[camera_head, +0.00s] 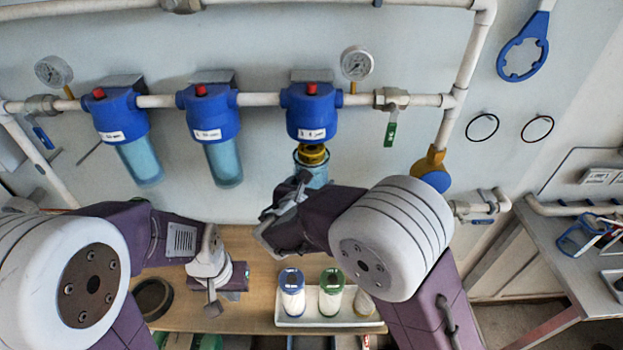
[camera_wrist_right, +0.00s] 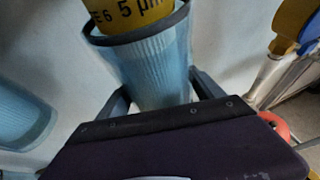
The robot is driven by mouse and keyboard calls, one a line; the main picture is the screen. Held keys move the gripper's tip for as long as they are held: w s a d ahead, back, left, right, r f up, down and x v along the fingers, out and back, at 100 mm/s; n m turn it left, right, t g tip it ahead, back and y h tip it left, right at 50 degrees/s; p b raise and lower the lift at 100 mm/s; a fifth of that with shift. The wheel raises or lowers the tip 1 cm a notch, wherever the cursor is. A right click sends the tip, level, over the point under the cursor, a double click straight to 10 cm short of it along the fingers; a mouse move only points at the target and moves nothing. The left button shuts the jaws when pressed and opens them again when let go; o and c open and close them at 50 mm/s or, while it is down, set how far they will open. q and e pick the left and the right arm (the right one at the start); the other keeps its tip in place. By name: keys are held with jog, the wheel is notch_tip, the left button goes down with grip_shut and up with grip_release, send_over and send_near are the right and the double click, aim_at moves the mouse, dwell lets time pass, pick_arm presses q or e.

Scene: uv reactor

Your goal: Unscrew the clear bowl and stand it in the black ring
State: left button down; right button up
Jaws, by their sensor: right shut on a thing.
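The clear bowl (camera_head: 318,177), light blue with a dark rim, is upright below the right-most blue filter head (camera_head: 309,112). A gap shows between them, with a yellow cartridge (camera_head: 312,154) in it. In the right wrist view the bowl (camera_wrist_right: 150,68) stands between my right gripper's fingers (camera_wrist_right: 165,97), which are shut on it. The yellow cartridge (camera_wrist_right: 135,14) marked "5 µm" shows at its mouth. The right gripper (camera_head: 290,198) partly hides the bowl in the head view. The black ring (camera_head: 153,298) lies on the bench at left. My left gripper (camera_head: 213,302) is right of it; its opening is unclear.
A white tray (camera_head: 330,321) holds blue-capped (camera_head: 292,292) and green-capped (camera_head: 331,292) cartridges and a third, partly hidden one. Two other bowls (camera_head: 140,160) (camera_head: 223,163) hang on their heads at left. A blue wrench (camera_head: 522,55) hangs upper right.

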jog(key=s+b, duration=0.1)
jog(key=s, duration=0.7)
jog(key=shift+f, duration=0.25)
jog(key=shift+f, duration=0.1)
dwell(0.5)
